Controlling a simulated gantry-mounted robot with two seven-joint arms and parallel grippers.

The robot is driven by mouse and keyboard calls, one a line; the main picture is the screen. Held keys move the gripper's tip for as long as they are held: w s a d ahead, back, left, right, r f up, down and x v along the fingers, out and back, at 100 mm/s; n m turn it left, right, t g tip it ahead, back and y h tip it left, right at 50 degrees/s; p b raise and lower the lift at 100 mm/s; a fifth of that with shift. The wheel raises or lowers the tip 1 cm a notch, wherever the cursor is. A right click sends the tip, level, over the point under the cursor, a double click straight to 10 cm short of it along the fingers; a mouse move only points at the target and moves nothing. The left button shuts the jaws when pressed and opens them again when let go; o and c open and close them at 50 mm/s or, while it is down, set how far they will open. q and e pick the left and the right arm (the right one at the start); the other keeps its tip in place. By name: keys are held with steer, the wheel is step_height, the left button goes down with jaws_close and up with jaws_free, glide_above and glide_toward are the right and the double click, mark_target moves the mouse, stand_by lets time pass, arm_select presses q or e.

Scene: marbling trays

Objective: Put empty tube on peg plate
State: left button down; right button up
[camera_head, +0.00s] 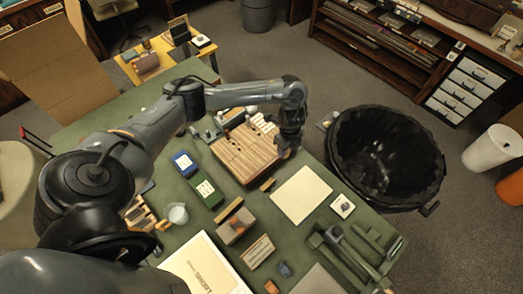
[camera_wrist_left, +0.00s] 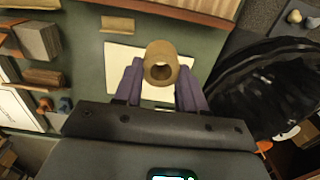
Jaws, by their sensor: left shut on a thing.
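My left gripper (camera_head: 289,146) hangs over the right side of the green table, between a wooden slatted block and a cream square sheet. In the left wrist view, its two purple fingers (camera_wrist_left: 160,84) are shut on a brown hollow tube (camera_wrist_left: 161,50). The tube's open end faces the camera and its bore looks empty. In the head view the tube cannot be made out at the gripper. The cream square (camera_head: 301,194) lies flat on the table; it also shows behind the tube in the left wrist view (camera_wrist_left: 117,62). I cannot tell which thing is the peg plate. My right gripper is not in view.
The wooden slatted block (camera_head: 240,156) is just left of the gripper. A black bin (camera_head: 415,195) stands off the table's right edge. Blue (camera_head: 183,162) and green (camera_head: 205,192) boxes, a clear cup (camera_head: 177,214) and small blocks crowd the table's left and front.

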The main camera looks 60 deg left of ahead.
arm_select(q)
steer(key=s+a+f+b, duration=0.1)
steer(key=a+f, duration=0.1)
steer(key=a, duration=0.1)
steer(key=s+a+f+b, duration=0.1)
steer(key=a+f+b, duration=0.1)
steer(key=a, duration=0.1)
steer(key=s+a+f+b, duration=0.1)
steer(key=s+a+f, duration=0.1)
steer(key=a, duration=0.1)
steer(key=shift+a+f, duration=0.25)
steer(key=shift+a, duration=0.05)
steer(key=shift+s+a+f+b, duration=0.1)
steer(key=shift+s+a+b, duration=0.05)
steer(key=shift+a+b, duration=0.25)
steer(key=shift+f, duration=2)
steer(key=shift+f, duration=0.15)
steer(key=c, duration=0.6)
jaws_free()
steer(key=shift+c, duration=0.2)
